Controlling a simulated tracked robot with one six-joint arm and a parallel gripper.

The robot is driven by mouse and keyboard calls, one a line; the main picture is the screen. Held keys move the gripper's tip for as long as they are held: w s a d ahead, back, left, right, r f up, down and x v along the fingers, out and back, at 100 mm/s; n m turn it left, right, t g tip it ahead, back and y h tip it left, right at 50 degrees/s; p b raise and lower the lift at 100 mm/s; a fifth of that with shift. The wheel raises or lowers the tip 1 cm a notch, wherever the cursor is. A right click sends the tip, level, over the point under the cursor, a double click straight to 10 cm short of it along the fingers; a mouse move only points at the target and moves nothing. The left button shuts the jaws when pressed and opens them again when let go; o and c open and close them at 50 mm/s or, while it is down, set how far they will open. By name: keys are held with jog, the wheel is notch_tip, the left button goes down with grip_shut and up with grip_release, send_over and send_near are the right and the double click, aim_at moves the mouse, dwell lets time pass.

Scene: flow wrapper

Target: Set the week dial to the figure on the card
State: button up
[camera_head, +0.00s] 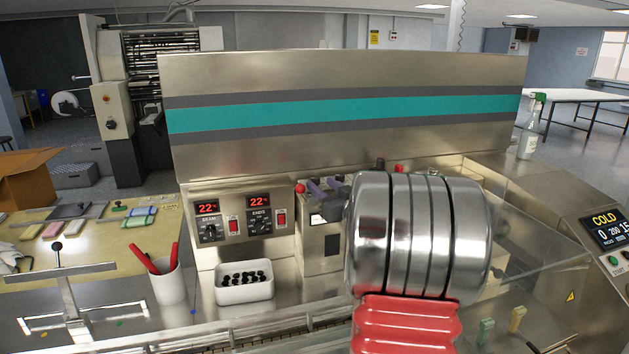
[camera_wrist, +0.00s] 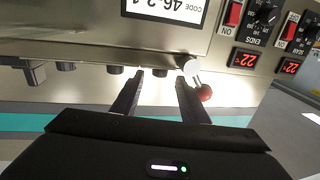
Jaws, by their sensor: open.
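My gripper (camera_wrist: 160,80) is open and empty in the wrist view, where the scene appears upside down. Its fingertips are close to a row of small dark knobs (camera_wrist: 115,70) along a steel edge. No readable mark shows which of them is the week dial. A white card (camera_wrist: 165,8) is partly cut off at the top edge; its upside-down print seems to read CODE 46-2-1. A red ball (camera_wrist: 205,92) on a pale stem is beside the right finger. In the head view, dark fingers show by the same red ball (camera_head: 300,188), and my arm hides the area to their right.
Two heater knobs (camera_head: 209,230) with red displays reading 22 and red switches are left of the coder box. A white tray (camera_head: 245,293) of black pieces and a white cup (camera_head: 168,284) with red-handled tools stand in front. A display (camera_head: 606,232) at right reads COLD.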

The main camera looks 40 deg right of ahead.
aim_at(317, 181)
jog(key=x, duration=0.5)
jog(key=shift+w+d, duration=0.15)
jog(key=shift+w, duration=0.2)
jog(key=shift+c, duration=0.5)
grip_shut()
